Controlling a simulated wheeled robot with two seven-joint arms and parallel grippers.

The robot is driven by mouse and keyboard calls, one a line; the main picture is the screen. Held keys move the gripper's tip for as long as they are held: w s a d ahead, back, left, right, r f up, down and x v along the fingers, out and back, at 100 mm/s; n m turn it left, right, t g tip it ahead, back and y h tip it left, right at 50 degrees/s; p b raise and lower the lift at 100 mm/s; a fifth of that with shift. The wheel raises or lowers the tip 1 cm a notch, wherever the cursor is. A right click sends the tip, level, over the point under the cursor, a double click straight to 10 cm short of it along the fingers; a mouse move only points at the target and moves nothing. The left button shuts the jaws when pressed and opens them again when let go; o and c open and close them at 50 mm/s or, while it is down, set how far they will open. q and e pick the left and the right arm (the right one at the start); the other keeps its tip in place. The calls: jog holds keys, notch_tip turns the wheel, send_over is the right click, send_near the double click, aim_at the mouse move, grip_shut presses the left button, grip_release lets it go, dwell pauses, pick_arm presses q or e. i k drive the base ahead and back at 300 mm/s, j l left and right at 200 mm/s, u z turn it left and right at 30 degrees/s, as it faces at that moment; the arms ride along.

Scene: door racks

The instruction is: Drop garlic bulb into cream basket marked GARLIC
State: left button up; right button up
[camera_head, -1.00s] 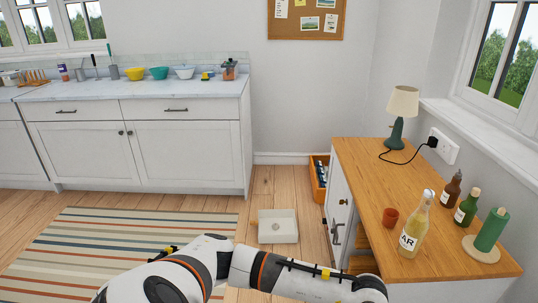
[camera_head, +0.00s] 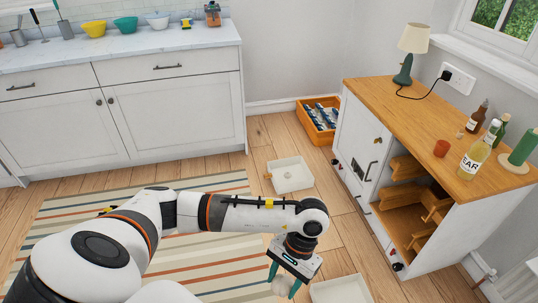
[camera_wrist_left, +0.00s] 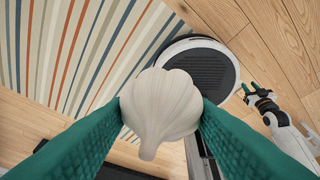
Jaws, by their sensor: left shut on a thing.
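My left gripper (camera_head: 284,279) has teal fingers and points down, low over the floor at the bottom of the head view. It is shut on a white garlic bulb (camera_head: 281,287), which fills the middle of the left wrist view (camera_wrist_left: 160,105) between both fingers. A cream open basket (camera_head: 340,290) lies just right of the gripper, cut off by the frame's bottom edge. Another cream basket (camera_head: 290,175) lies on the floor farther back. No GARLIC label is readable on either. My right gripper (camera_wrist_left: 252,94) shows small in the left wrist view; its opening is unclear.
A wooden-topped cabinet (camera_head: 445,125) with open shelves stands to the right, with bottles and a lamp on top. An orange crate (camera_head: 318,122) stands behind the farther basket. A striped rug (camera_head: 70,225) covers the floor at left. White counter units (camera_head: 160,120) stand behind.

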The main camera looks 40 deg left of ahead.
aim_at(291, 169)
jog(key=i+j, duration=0.1)
jog(key=j, duration=0.4)
jog(key=i+j, duration=0.15)
jog(key=j, duration=0.35)
jog(key=i+j, duration=0.1)
jog(key=j, duration=0.4)
jog(key=i+j, duration=0.1)
jog(key=j, duration=0.4)
jog(key=i+j, duration=0.1)
jog(key=j, duration=0.4)
jog(key=i+j, duration=0.35)
jog(key=i, duration=0.2)
jog(key=i+j, duration=0.35)
jog(key=i, duration=0.2)
jog(key=i+j, duration=0.35)
jog(key=i, duration=0.15)
